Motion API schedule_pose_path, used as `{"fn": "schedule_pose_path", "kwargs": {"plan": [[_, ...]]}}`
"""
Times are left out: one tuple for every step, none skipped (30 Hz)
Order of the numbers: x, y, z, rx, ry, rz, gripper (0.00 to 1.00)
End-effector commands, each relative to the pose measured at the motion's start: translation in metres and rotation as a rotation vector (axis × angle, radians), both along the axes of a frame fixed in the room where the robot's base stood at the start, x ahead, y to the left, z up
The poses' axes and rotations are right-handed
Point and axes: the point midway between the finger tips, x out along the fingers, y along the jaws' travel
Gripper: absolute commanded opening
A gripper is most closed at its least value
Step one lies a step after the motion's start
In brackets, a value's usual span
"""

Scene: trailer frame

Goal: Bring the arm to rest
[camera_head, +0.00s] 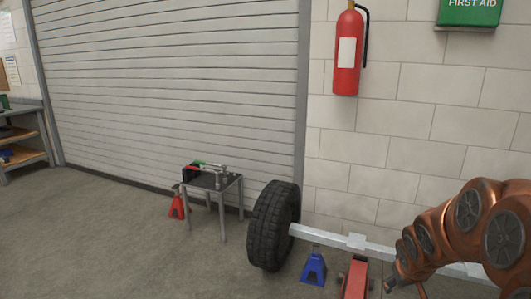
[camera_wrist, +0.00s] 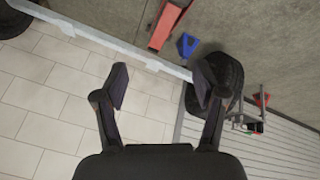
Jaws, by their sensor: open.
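My arm, copper-coloured, reaches in from the right edge of the head view, in front of the right part of the trailer's metal beam (camera_head: 345,242). My gripper (camera_wrist: 162,88) shows in the wrist view with its two dark fingers spread wide apart and nothing between them. Behind the fingers are the pale wall tiles, the beam (camera_wrist: 115,42) and a black tyre (camera_wrist: 232,72), which the right finger partly covers. In the head view the fingers cannot be made out clearly.
The tyre (camera_head: 274,226) is at the beam's left end. A blue stand (camera_head: 314,269) and a red jack (camera_head: 355,278) are by the beam. A small table (camera_head: 213,183) with tools and a red stand (camera_head: 178,206) are further left. A fire extinguisher (camera_head: 347,52) hangs on the wall. Floor at left is clear.

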Motion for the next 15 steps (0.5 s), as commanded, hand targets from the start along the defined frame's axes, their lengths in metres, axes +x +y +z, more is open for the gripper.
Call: {"fn": "schedule_pose_path", "kwargs": {"plan": [[-0.015,0.011,0.021,0.004,0.024,-0.006,0.71],[-0.024,0.017,0.027,0.010,0.042,-0.013,0.71],[-0.038,0.024,0.034,0.016,0.070,-0.021,0.71],[-0.048,0.030,0.041,0.020,0.087,-0.026,0.71],[-0.057,0.036,0.047,0.027,0.105,-0.031,0.71],[-0.072,0.043,0.054,0.034,0.133,-0.040,0.71],[-0.081,0.049,0.061,0.040,0.149,-0.044,0.71],[-0.092,0.055,0.067,0.046,0.166,-0.049,0.71],[-0.106,0.063,0.074,0.055,0.194,-0.055,0.71],[-0.116,0.069,0.080,0.063,0.211,-0.058,0.71],[-0.128,0.075,0.085,0.070,0.232,-0.062,0.71],[-0.143,0.083,0.092,0.081,0.259,-0.066,0.71],[-0.154,0.089,0.097,0.090,0.278,-0.068,0.71],[-0.166,0.095,0.102,0.097,0.300,-0.071,0.71],[-0.181,0.102,0.109,0.109,0.325,-0.074,0.71]]}}
